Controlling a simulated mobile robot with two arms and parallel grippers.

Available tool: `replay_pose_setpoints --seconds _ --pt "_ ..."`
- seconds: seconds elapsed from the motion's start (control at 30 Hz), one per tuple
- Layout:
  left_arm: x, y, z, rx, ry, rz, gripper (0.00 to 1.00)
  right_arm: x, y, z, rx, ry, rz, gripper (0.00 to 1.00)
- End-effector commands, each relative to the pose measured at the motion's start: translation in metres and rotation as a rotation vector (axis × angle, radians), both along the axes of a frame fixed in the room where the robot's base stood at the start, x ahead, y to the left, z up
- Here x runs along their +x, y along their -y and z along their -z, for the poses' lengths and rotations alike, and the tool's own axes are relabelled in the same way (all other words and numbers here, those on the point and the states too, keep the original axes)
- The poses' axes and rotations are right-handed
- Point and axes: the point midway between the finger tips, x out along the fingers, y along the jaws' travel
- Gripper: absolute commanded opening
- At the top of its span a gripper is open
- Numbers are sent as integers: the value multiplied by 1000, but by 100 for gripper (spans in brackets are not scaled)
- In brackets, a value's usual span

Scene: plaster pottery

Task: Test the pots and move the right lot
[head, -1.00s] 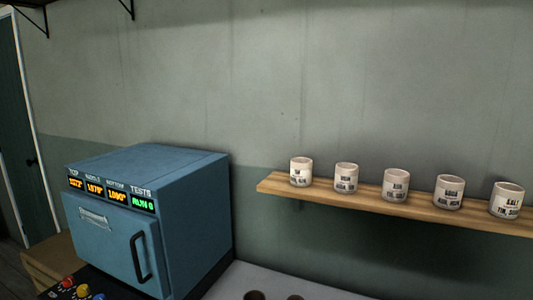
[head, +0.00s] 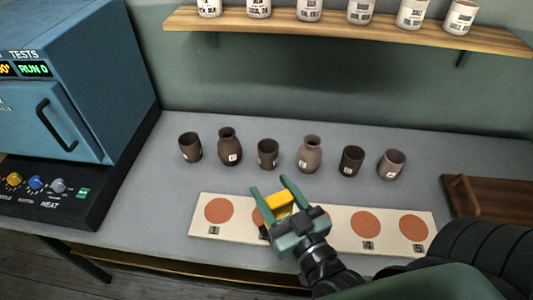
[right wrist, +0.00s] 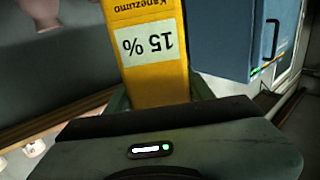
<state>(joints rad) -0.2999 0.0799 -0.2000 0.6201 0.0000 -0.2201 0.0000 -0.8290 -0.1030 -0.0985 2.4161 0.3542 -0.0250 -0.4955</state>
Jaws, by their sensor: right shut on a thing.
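Several brown pots stand upright in a row on the grey worktop (head: 330,128): a cup (head: 190,148), a dark vase (head: 229,148), another cup (head: 268,153), a lighter vase (head: 309,155), a dark cup (head: 351,160) and a paler tilted-looking cup (head: 391,164). Most carry small white tags, too small to read. My right gripper (head: 279,194) is shut on a yellow block (head: 279,204), above the pale board. In the right wrist view the yellow block (right wrist: 148,45) reads "Kanezumo" and "15 %", upside down. My left gripper is out of view.
The pale board (head: 343,222) has numbered orange discs; my gripper hides part. A blue kiln (head: 60,90) with its door shut stands left, showing "RUN 0", above heat knobs (head: 37,184). A shelf (head: 340,32) holds labelled white jars. A brown wooden tray (head: 490,197) lies right.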

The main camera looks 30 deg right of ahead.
Motion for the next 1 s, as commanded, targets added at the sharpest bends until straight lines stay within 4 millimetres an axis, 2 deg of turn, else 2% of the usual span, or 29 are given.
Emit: replay_pose_setpoints --seconds 0.4,0.57,0.67,0.77,0.9,1.0 --pt "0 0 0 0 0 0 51 1 0 -1 -1 2 -1 4" --pt "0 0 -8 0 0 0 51 18 0 2 -4 5 -20 4" --pt "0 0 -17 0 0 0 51 45 3 6 -11 7 -41 4" --pt "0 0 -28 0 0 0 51 85 12 8 -18 6 -58 4" --pt "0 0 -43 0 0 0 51 147 38 1 -26 2 -59 4" --pt "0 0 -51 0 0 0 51 187 60 -9 -23 0 -47 4"
